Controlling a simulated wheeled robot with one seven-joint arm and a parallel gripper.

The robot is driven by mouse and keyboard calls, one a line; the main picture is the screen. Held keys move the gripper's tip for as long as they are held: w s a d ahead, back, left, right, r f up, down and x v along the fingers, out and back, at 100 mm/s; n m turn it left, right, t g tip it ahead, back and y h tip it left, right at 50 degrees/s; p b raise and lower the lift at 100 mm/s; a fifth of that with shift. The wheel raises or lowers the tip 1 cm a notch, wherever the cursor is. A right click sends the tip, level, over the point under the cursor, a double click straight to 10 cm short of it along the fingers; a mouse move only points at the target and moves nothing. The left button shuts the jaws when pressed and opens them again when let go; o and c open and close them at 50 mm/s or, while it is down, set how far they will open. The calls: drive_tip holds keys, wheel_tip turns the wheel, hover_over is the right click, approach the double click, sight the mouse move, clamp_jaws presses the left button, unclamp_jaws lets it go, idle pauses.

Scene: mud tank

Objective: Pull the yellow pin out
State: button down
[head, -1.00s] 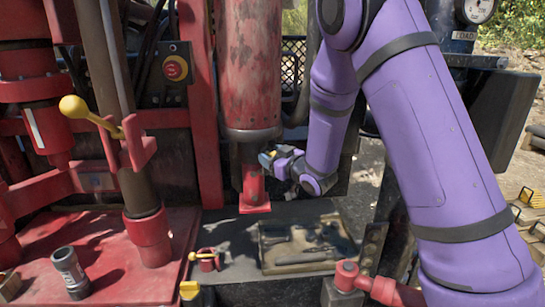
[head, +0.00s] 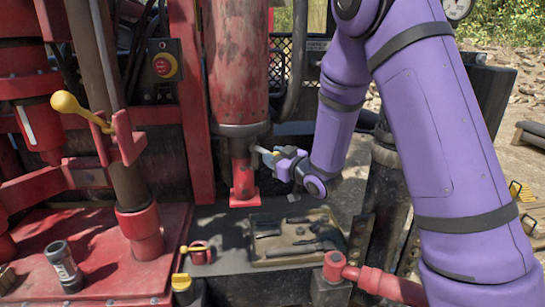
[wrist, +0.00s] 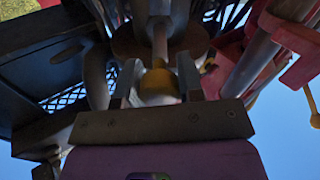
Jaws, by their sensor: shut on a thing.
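My gripper (head: 268,156) is just right of the red lower fitting (head: 243,178) under the big scuffed red cylinder (head: 238,65). In the wrist view my gripper (wrist: 159,82) is shut on the yellow head of the yellow pin (wrist: 158,84), between its two fingers. The pin's grey shank (wrist: 160,42) runs away from the fingers toward a dark round part. In the head view a pale length of the shank (head: 259,150) shows between the fingers and the fitting. I cannot tell whether its tip is clear of the fitting.
A yellow-knobbed lever (head: 66,103) stands at the left. A shallow tray (head: 257,264) of tools lies below my gripper. A small red block with a yellow handle (head: 198,251) sits left of the tray. A red pipe (head: 375,282) is at the lower right.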

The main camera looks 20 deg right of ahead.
drive_tip(key=c, duration=0.8)
unclamp_jaws()
drive_tip(key=shift+s+d, duration=0.1)
drive_tip(key=shift+s, duration=0.1)
drive_tip(key=shift+o, duration=0.2)
drive_tip(key=v, duration=0.7)
drive_tip(key=shift+s, duration=0.2)
drive_tip(key=shift+d, duration=0.15)
drive_tip(key=s+d+r+m+g+h, duration=0.5)
drive_tip(key=s+d+r+h, duration=0.15)
drive_tip(key=s+r, duration=0.35)
drive_tip(key=s+a+r+m+g, duration=0.1)
drive_tip(key=s+r+g, duration=0.1)
drive_tip(key=s, duration=0.8)
drive_tip(key=s+a+r+m+g+h, duration=0.1)
drive_tip(key=s+g, duration=0.3)
drive_tip(key=s, duration=0.7)
drive_tip(key=shift+v, duration=0.85)
